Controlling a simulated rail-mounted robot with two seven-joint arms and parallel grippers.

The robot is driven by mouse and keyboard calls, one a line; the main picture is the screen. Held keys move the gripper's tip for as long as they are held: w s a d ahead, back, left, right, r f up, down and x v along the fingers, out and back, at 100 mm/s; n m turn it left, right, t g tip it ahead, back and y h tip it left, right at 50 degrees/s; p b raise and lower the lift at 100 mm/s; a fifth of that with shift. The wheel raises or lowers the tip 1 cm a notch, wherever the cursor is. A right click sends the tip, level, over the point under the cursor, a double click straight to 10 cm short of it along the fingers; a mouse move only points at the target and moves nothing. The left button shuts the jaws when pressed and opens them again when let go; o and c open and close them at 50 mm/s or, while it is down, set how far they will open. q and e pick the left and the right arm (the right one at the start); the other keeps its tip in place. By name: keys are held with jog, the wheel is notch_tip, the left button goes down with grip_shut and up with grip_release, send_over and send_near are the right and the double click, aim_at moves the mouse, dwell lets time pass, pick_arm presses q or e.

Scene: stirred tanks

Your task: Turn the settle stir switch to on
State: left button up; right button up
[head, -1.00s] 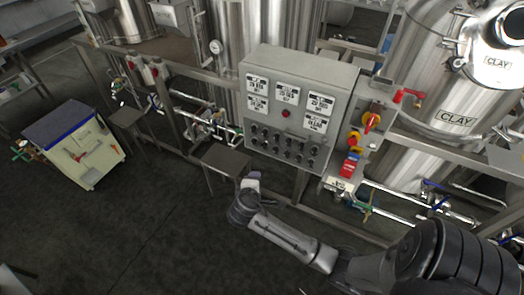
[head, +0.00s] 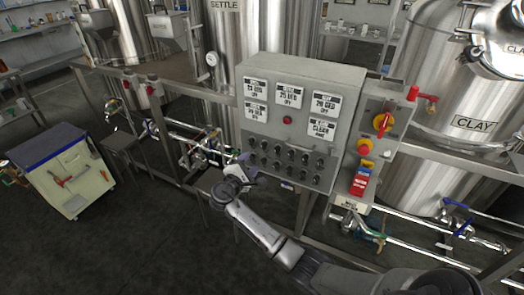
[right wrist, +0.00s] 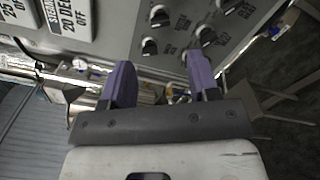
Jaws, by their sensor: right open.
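The grey control panel (head: 300,82) carries two rows of black rotary switches (head: 291,153) below its white display labels. The small lettering is too blurred to tell which switch is the settle stir one. My right gripper (head: 249,164) is in front of the panel's lower left corner, by the left end of the switch rows. In the right wrist view my right gripper (right wrist: 159,72) has its two purple fingers apart with nothing between them. Several switches (right wrist: 150,46) show just beyond the fingertips. No contact with a switch can be made out. My left gripper is out of view.
Steel tanks marked SETTLE (head: 229,40) and CLAY (head: 470,85) stand behind. Pipes and frame rails run below the panel. A cream cabinet (head: 68,176) stands left on open dark floor.

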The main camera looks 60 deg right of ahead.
aim_at(262, 147)
jog(key=d, duration=0.3)
jog(key=d+b, duration=0.1)
jog(key=d, duration=0.2)
jog(key=w+d, duration=0.1)
jog(key=d, duration=0.3)
jog(key=shift+d, duration=0.1)
jog(key=c, duration=0.9)
jog(key=shift+b, duration=0.3)
